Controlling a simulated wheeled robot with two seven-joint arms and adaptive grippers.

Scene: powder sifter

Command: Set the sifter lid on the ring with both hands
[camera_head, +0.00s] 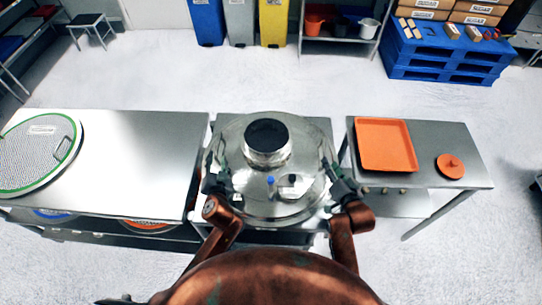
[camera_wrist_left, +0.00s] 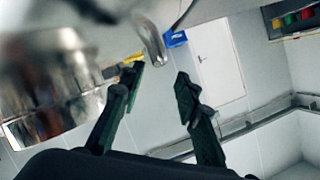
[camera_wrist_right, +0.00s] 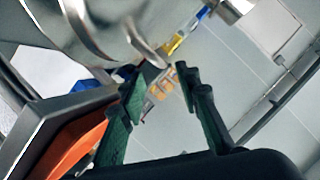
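The sifter lid (camera_head: 240,195) is a wide round steel disc with a short open spout (camera_head: 267,150) and small fittings on top. It lies over the middle station in the head view; the ring beneath is hidden, so I cannot tell whether they touch. My left gripper (camera_head: 217,178) is at the lid's left edge, open and empty. In the left wrist view a bent metal handle (camera_wrist_left: 150,42) shows just beyond its fingertips (camera_wrist_left: 160,80). My right gripper (camera_head: 336,174) is at the right edge, open, with a curved handle (camera_wrist_right: 138,42) just beyond its fingertips (camera_wrist_right: 162,76).
A left steel table (camera_head: 150,150) carries a green-rimmed mesh screen (camera_head: 38,150). A right table (camera_head: 430,140) holds an orange tray (camera_head: 386,145) and an orange round piece (camera_head: 450,166). Bins and a blue pallet (camera_head: 445,65) stand far back.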

